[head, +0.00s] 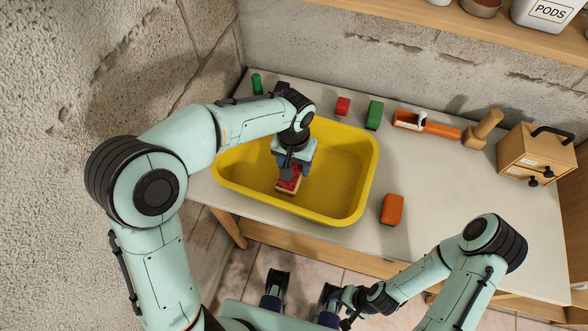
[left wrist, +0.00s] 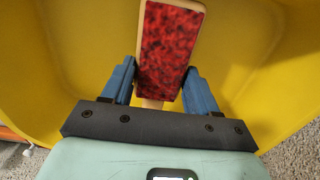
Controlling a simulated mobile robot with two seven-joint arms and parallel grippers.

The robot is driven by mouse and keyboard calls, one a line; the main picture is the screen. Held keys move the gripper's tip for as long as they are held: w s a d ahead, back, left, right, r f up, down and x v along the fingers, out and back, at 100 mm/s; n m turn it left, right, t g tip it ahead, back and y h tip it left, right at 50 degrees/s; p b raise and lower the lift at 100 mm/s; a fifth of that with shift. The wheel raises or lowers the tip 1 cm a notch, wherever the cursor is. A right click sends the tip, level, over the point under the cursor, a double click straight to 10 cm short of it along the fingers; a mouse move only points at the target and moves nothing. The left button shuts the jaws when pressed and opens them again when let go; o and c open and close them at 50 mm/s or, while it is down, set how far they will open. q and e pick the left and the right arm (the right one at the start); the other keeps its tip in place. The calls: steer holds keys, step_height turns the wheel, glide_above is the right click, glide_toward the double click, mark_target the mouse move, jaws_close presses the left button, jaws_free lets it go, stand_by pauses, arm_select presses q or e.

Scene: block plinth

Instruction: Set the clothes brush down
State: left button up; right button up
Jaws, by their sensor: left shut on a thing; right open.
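The clothes brush (head: 288,183), with a mottled red face and pale wooden edges, is in my left gripper (head: 291,163). In the left wrist view the brush (left wrist: 170,48) stands between the two blue fingers, its red face toward the camera. The gripper and brush are inside the yellow tub (head: 345,211), left of its middle. I cannot tell whether the brush touches the tub's floor. My right gripper (head: 303,290) is low in the head view, in front of the table, open and empty.
The table right of the orange block is clear.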

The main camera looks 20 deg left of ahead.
mark_target(294, 165)
arm_select(q)
steer(key=shift+f, duration=1.7)
steer(key=shift+f, duration=0.15)
steer(key=o, duration=1.1)
step_height(294, 165, up, 12)
steer(key=shift+r+p, duration=0.15)
steer(key=shift+p, duration=0.6)
